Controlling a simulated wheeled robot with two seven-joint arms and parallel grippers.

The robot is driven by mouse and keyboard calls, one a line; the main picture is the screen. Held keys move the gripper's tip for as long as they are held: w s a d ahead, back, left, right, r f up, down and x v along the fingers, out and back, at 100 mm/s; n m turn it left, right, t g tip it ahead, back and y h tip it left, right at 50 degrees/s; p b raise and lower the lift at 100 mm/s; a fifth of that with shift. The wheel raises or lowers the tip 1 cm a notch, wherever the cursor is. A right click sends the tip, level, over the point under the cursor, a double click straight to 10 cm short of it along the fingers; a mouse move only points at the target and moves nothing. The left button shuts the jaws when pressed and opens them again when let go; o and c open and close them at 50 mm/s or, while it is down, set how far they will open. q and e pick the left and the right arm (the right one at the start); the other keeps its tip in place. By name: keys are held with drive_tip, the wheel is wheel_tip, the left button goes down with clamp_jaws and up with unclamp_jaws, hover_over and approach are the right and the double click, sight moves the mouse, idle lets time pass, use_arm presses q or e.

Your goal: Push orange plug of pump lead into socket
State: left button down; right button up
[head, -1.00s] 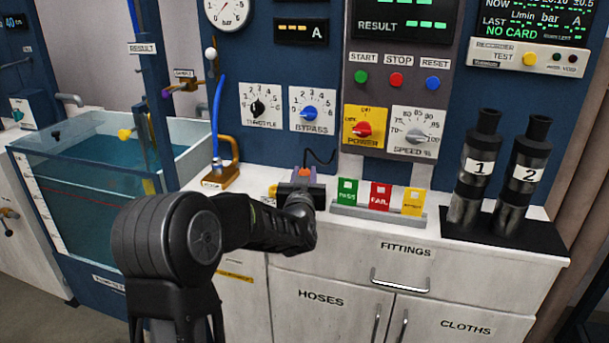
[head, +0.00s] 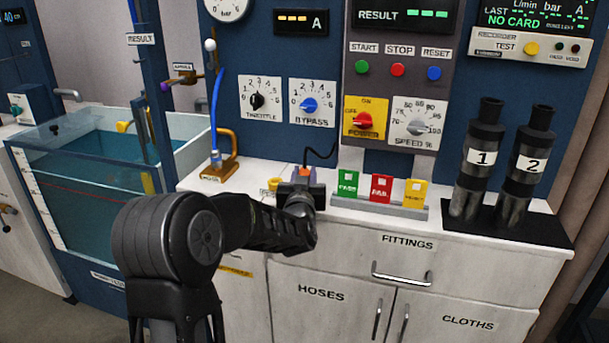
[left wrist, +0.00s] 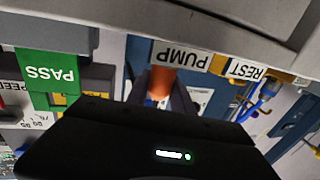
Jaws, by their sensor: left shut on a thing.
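The orange plug (head: 304,173) of the pump lead shows as a small patch at my left gripper (head: 303,185), over the white counter. Its black lead (head: 322,156) arches from the plug to the right, towards the panel. In the left wrist view the orange plug (left wrist: 160,82) sits between the two dark fingers of my left gripper (left wrist: 161,92), which are shut on it. A PUMP label (left wrist: 183,57) shows upside down beside it. The socket and the plug's tip are hidden, so I cannot tell how they meet. My right gripper is not in view.
A rack of PASS, FAIL and yellow cards (head: 380,207) stands just right of the gripper. A brass fitting with a blue hose (head: 218,170) stands to the left. Two black cylinders (head: 480,160) stand at the right. The control panel (head: 300,60) rises behind.

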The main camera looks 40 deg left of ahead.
use_arm(q)
drive_tip(key=shift+f, duration=0.2)
drive_tip(key=c, duration=1)
unclamp_jaws()
drive_tip(key=shift+r, duration=0.1)
drive_tip(key=shift+c, duration=0.2)
drive_tip(key=v, duration=0.7)
drive_tip(key=shift+s+d, duration=0.25)
drive_tip(key=shift+s, duration=0.1)
